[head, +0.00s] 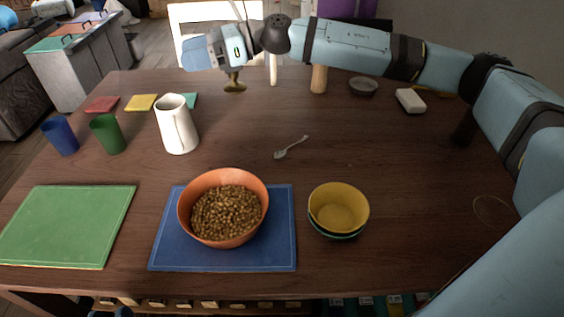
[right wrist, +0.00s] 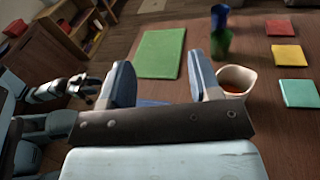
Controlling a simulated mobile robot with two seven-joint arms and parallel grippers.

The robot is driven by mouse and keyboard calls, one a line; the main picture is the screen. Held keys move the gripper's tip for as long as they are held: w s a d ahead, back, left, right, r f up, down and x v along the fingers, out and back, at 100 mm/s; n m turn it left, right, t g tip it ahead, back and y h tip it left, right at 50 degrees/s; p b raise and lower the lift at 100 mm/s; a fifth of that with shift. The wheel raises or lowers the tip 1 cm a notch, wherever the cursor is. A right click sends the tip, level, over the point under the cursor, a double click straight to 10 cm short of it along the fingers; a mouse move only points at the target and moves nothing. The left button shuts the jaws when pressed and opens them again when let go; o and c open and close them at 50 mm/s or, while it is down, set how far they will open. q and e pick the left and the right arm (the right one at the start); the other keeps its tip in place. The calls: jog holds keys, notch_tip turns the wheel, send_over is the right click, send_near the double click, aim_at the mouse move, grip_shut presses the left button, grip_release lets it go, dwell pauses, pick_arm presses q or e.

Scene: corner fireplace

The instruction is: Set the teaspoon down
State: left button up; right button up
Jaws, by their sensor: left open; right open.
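The teaspoon (head: 290,148) lies flat on the bare dark wooden table (head: 330,118), to the right of the white pitcher (head: 177,125) and behind the bowls. Nothing touches it. My right gripper (head: 190,54) is above the far side of the table, left of and beyond the teaspoon. In the right wrist view its two blue fingers (right wrist: 160,76) stand wide apart with nothing between them. My left gripper (right wrist: 88,88) shows small at the left of the right wrist view, with no object visible in it. The teaspoon does not show in that view.
An orange bowl of brown pieces (head: 228,212) stands on a blue mat (head: 275,258). Stacked bowls (head: 338,208) stand to its right. A green mat (head: 65,228), blue cup (head: 61,136) and green cup (head: 108,134) are at left. A brass-coloured stand (head: 234,83) is below my right gripper.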

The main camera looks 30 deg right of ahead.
jog(key=s+d+f+n+g+h+b, duration=0.2)
jog(key=s+f+n+g+h, duration=0.25)
jog(key=f, duration=0.35)
jog(key=n+h+b, duration=0.3)
jog(key=h+b, duration=0.2)
jog(key=h, duration=0.7)
send_over(282, 152)
jog(key=shift+m+g+y, duration=0.25)
notch_tip(282, 152, down, 14)
jog(key=shift+f, duration=0.2)
jog(key=shift+f+b, duration=1.35)
jog(key=shift+f, duration=1.4)
pick_arm(q)
jog(key=f, duration=0.1)
jog(key=d+f+h, duration=0.2)
jog(key=shift+s+d+f+m+g, duration=0.1)
jog(key=shift+s+f+m+g, duration=0.15)
jog(key=shift+m+g, duration=0.15)
pick_arm(e)
jog(key=shift+c, duration=0.2)
jog(key=c, duration=1)
